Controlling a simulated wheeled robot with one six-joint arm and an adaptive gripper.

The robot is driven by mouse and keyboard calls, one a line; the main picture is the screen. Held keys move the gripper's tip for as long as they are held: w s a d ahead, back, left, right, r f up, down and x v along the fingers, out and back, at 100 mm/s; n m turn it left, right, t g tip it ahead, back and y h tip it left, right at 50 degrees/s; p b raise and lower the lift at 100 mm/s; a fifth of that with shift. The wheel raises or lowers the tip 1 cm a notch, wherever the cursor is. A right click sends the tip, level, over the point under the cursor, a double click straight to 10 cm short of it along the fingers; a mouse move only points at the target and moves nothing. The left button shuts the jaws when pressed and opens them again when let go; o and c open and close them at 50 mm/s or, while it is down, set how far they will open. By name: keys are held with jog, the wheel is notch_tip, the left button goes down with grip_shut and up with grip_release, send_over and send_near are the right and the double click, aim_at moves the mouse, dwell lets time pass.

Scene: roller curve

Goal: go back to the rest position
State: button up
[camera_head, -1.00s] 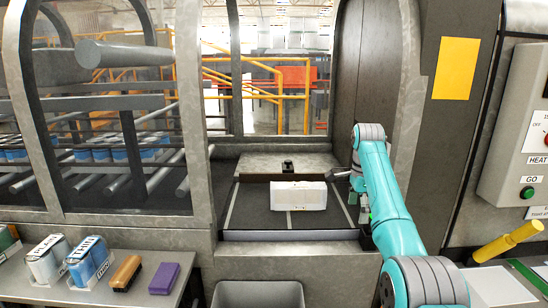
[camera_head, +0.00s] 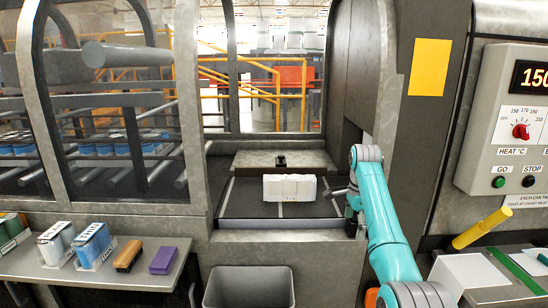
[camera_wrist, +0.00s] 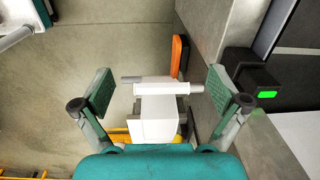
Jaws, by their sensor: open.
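My gripper (camera_head: 345,196) is at the right side of the machine opening, at the end of my teal arm. It is partly hidden and small in the head view. In the wrist view my gripper (camera_wrist: 160,92) is open, its two green-padded fingers wide apart. A white boxy thing with a bar across it (camera_wrist: 158,118) shows between and beyond the fingers; I cannot tell its distance, and neither finger is seen closed on it. In the head view a white block (camera_head: 290,188) sits on the dark bed of the opening, left of the gripper and apparently apart from it.
A side shelf (camera_head: 60,272) at left holds can packs, a brown block (camera_head: 128,255) and a purple block (camera_head: 163,260). A grey bin (camera_head: 248,288) stands below the opening. At right are a control panel (camera_head: 510,115) reading 150 and a yellow handle (camera_head: 482,229).

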jog(key=s+a+f+n+t, duration=0.15)
jog(key=s+f, duration=0.25)
jog(key=f, duration=1.1)
jog(key=s+a+f+n+t, duration=0.1)
jog(key=s+f+n+t, duration=0.15)
jog(key=f, duration=1.25)
jog(key=s+a+f+n+t, duration=0.1)
jog(key=s+f+n, duration=0.1)
jog(key=s+f, duration=0.65)
jog(key=s+a+f+n+t, duration=0.1)
jog(key=s+f+n+t, duration=0.1)
jog(key=s+f, duration=0.65)
jog(key=s+a+r+n+t, duration=0.15)
jog(key=s+r, duration=0.25)
jog(key=s, duration=1)
jog(key=s+d+r+n+t, duration=0.1)
jog(key=s+r+n+t, duration=0.15)
jog(key=s, duration=1.15)
jog(key=s+r+n+t, duration=0.1)
jog(key=s+r+n, duration=0.1)
jog(key=s+r, duration=0.7)
jog(key=s+a+r+n+t, duration=0.1)
jog(key=s+r, duration=0.7)
jog(key=r, duration=0.8)
jog(key=shift+s+n+t, duration=0.4)
jog(key=shift+n+t, duration=0.2)
jog(key=shift+n, duration=0.5)
